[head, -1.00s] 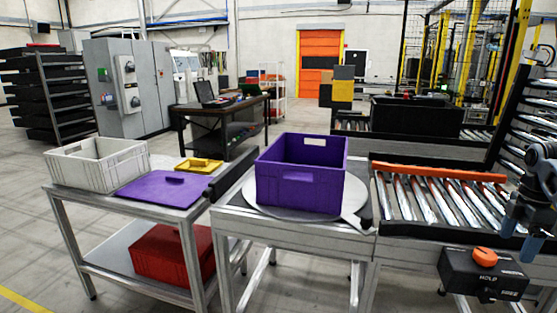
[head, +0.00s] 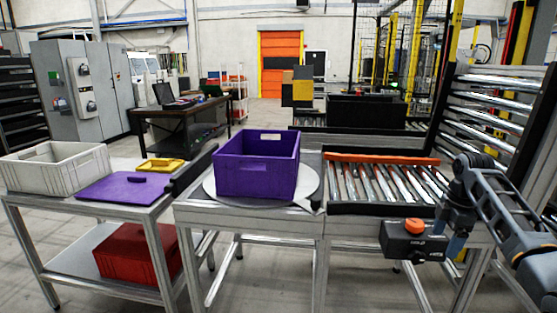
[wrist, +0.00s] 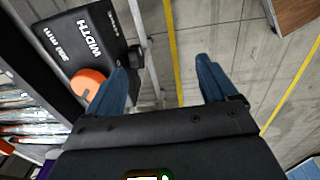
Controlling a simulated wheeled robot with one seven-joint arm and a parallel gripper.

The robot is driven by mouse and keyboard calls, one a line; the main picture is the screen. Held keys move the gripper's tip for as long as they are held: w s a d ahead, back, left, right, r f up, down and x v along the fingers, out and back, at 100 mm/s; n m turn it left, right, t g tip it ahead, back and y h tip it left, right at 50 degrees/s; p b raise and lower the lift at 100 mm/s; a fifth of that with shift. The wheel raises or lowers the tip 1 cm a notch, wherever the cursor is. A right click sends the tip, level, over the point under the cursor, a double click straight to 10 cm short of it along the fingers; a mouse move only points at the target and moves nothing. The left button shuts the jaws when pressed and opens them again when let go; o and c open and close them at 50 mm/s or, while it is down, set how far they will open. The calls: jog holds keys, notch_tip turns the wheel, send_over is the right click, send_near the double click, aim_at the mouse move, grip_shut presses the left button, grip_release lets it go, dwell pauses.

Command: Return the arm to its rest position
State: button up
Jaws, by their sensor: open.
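My arm reaches in from the right edge of the head view. My gripper (head: 452,232) hangs at its end, to the right of a black control box (head: 408,242) with an orange knob (head: 414,225). In the wrist view my gripper (wrist: 165,88) shows two blue fingers spread apart with nothing between them, only floor beyond. The control box (wrist: 84,45) and the orange knob (wrist: 87,86) lie to the left of the fingers there. One finger overlaps the knob in the picture; I cannot tell whether they touch.
A purple crate (head: 257,180) stands on a round plate (head: 308,188) left of a roller conveyor (head: 385,183). A white crate (head: 55,178), a purple lid (head: 122,188) and a yellow item (head: 160,165) are on the left cart. A red crate (head: 137,255) sits below. Floor shows beneath my gripper.

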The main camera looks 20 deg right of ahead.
jog(key=w+a+f+m+t, duration=0.1)
jog(key=w+a+f+t, duration=0.1)
jog(key=a+f, duration=0.65)
jog(key=w+a+f+m+t, duration=0.15)
jog(key=a+f, duration=0.45)
jog(key=a, duration=0.6)
jog(key=s+a+f+m+t, duration=0.25)
jog(key=s+a, duration=0.25)
jog(key=a, duration=0.4)
jog(key=s+a+f+m+t, duration=0.1)
jog(key=s+a+f, duration=0.35)
jog(key=a, duration=0.45)
jog(key=s+a+r+m+t, duration=0.2)
jog(key=s+a+r, duration=0.15)
jog(key=s, duration=0.55)
jog(key=s+a+r+m+t, duration=0.15)
jog(key=s+a, duration=0.25)
jog(key=s, duration=0.5)
jog(key=s+r+m+t, duration=0.1)
jog(key=s+r, duration=0.6)
jog(key=r, duration=0.3)
jog(key=s+d+r+m+t, duration=0.1)
jog(key=s+r+t, duration=0.1)
jog(key=s+r, duration=0.6)
notch_tip(320, 180, up, 2)
jog(key=shift+d+r, duration=0.1)
jog(key=shift+d, duration=0.2)
